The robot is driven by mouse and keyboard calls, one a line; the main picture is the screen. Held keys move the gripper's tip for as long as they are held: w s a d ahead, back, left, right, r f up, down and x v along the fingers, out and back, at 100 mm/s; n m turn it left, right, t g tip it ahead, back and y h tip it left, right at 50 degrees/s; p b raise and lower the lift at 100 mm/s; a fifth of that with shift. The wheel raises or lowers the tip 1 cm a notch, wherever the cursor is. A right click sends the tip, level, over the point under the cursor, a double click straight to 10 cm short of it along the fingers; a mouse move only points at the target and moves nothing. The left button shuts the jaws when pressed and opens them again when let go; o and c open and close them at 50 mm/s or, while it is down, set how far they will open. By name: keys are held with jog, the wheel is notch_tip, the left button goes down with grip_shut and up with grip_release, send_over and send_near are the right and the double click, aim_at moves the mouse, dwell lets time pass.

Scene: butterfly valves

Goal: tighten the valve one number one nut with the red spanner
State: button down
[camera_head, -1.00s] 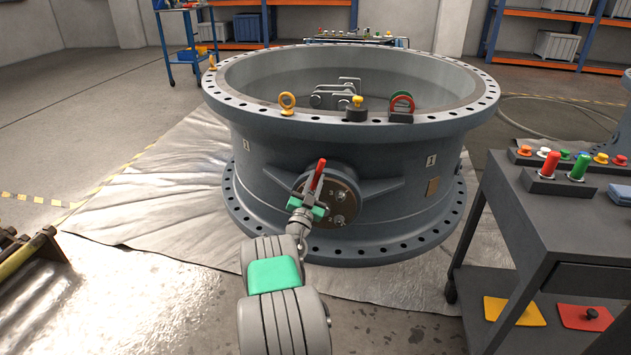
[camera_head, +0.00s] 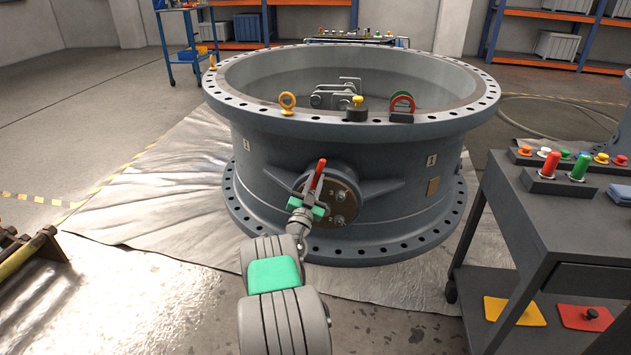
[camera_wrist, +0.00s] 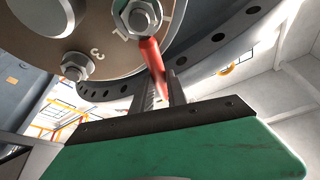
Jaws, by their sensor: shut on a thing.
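The valve (camera_head: 280,160) is a big grey flanged ring lying on a silver sheet. On its near side is a round brown plate (camera_head: 345,183) with several nuts and painted numbers; the wrist view also shows this plate (camera_wrist: 50,40). My gripper (camera_head: 318,205) is shut on the red spanner (camera_head: 317,177) in front of the plate's left part. In the wrist view the red spanner (camera_wrist: 153,55) runs up from between the fingers to a nut (camera_wrist: 137,17) beside what looks like a 1. Its end meets that nut; I cannot tell how fully it fits around. Another nut (camera_wrist: 77,66) sits beside the 3.
A dark trolley (camera_head: 540,230) at the right carries a red and a green handle (camera_head: 580,167) in a block. A yellow rail (camera_head: 25,255) is at the left edge. The silver sheet (camera_head: 130,220) left of the valve is clear. Shelves stand at the back.

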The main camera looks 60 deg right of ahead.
jog(key=shift+s+a+r, duration=0.1)
jog(key=shift+s+a, duration=0.25)
jog(key=shift+a, duration=0.45)
jog(key=shift+s+a, duration=0.3)
jog(key=shift+a, duration=0.5)
jog(key=w+n+t+y+p, duration=0.1)
jog(key=n+t, duration=0.1)
jog(key=n, duration=0.2)
jog(key=w+a+n+t+y+p, duration=0.1)
jog(key=w+n+t, duration=0.1)
jog(key=n, duration=0.2)
jog(key=w+a+n+t+p, duration=0.1)
jog(key=w+n, duration=0.1)
jog(key=n, duration=0.2)
jog(key=shift+w+a+t+y+p, duration=0.1)
jog(key=shift+a+t+y+p, duration=0.05)
jog(key=shift+t+y+p, duration=0.2)
